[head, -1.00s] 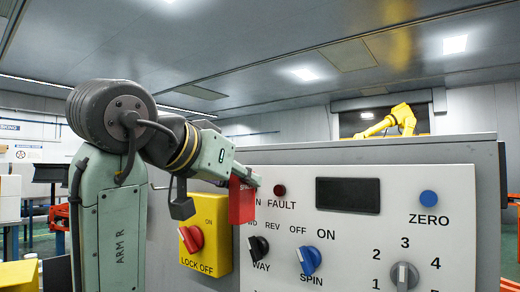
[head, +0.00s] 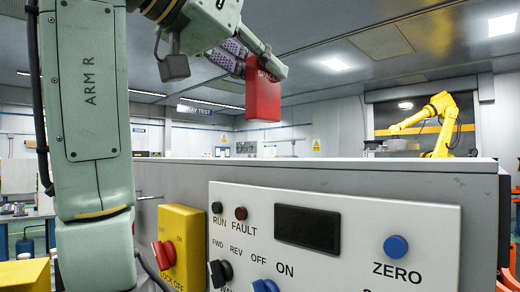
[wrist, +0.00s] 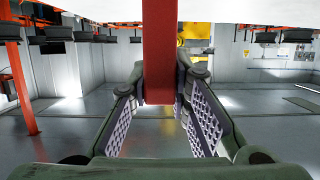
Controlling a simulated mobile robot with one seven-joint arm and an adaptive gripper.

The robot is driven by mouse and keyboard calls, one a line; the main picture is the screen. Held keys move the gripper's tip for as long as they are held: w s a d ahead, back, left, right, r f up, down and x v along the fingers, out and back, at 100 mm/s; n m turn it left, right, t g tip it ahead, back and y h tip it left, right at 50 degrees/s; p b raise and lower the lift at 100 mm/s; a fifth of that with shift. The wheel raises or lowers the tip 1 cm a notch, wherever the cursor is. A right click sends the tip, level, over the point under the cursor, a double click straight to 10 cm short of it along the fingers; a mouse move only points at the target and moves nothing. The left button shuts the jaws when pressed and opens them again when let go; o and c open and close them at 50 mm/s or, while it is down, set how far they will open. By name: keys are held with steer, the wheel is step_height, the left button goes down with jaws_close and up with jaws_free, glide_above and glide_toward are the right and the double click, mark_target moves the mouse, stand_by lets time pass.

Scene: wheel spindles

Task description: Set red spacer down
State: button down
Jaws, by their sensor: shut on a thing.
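In the wrist view the red spacer (wrist: 159,60) stands between the two ridged finger pads of my gripper (wrist: 160,85). One finger covers part of the spacer in the head view.
A grey cabinet (head: 400,178) with a flat top carries a white control panel (head: 340,270) with knobs, lamps and a display. A yellow lock-off box (head: 183,235) with a red knob is at its left. A yellow robot arm (head: 440,125) stands behind.

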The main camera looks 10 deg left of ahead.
steer(key=a+p+x, duration=0.1)
steer(key=x, duration=0.4)
steer(key=w+a+p+x, duration=0.1)
steer(key=p+x, duration=0.1)
steer(key=x, duration=0.3)
steer(key=w+p+x, duration=0.1)
steer(key=x, duration=0.4)
steer(key=shift+w+a+r, duration=0.15)
steer(key=shift+w+r, duration=0.1)
steer(key=shift+w, duration=0.2)
steer(key=shift+s+f+p, duration=0.1)
steer(key=shift+f+p, duration=0.2)
steer(key=shift+f, duration=0.25)
steer(key=shift+f, duration=0.2)
steer(key=c, duration=1.5)
jaws_free()
steer(key=shift+r, duration=0.2)
steer(key=b+v, duration=0.2)
steer(key=v, duration=1)
